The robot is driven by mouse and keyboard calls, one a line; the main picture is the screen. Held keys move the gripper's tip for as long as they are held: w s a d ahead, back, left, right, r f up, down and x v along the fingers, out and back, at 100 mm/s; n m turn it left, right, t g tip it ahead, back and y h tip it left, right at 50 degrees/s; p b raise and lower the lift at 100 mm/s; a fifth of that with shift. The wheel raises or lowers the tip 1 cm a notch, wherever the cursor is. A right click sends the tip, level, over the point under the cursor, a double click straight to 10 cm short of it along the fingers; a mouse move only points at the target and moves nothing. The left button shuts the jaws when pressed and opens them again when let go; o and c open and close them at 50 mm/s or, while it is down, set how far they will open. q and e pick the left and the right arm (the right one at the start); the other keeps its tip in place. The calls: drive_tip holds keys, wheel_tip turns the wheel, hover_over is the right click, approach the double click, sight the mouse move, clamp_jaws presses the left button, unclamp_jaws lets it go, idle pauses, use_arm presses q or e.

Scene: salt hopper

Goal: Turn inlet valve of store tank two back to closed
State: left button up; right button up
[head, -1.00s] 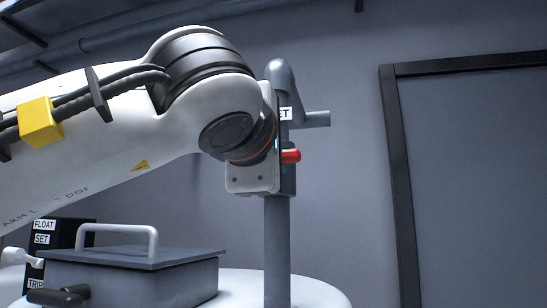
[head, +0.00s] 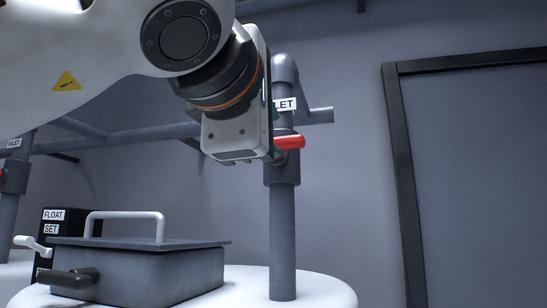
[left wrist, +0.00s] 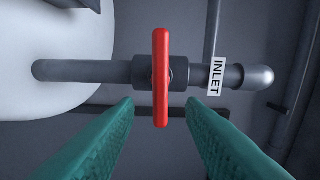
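The inlet valve's red handle (head: 290,142) sits on an upright grey pipe (head: 283,230) above a white tank (head: 325,290). In the left wrist view the handle (left wrist: 161,75) lies crosswise to the pipe (left wrist: 90,71), beside an INLET label (left wrist: 216,76). My left gripper (left wrist: 161,104) is open, its two green fingers on either side of the handle's near end, with gaps visible on both sides. In the head view my left gripper (head: 274,138) is beside the valve, its fingers mostly hidden by its body. My right gripper is out of view. No tank number is readable.
A grey box with a white bar handle (head: 135,268) stands on the tank, near a black FLOAT SET panel (head: 72,222). Another inlet pipe (head: 10,195) with a red handle stands at the far left. A dark door frame (head: 403,190) is at right.

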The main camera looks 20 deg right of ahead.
use_arm(q)
drive_tip(key=b+v, duration=0.1)
drive_tip(key=v, duration=0.5)
drive_tip(key=shift+w, duration=0.1)
idle(0.4)
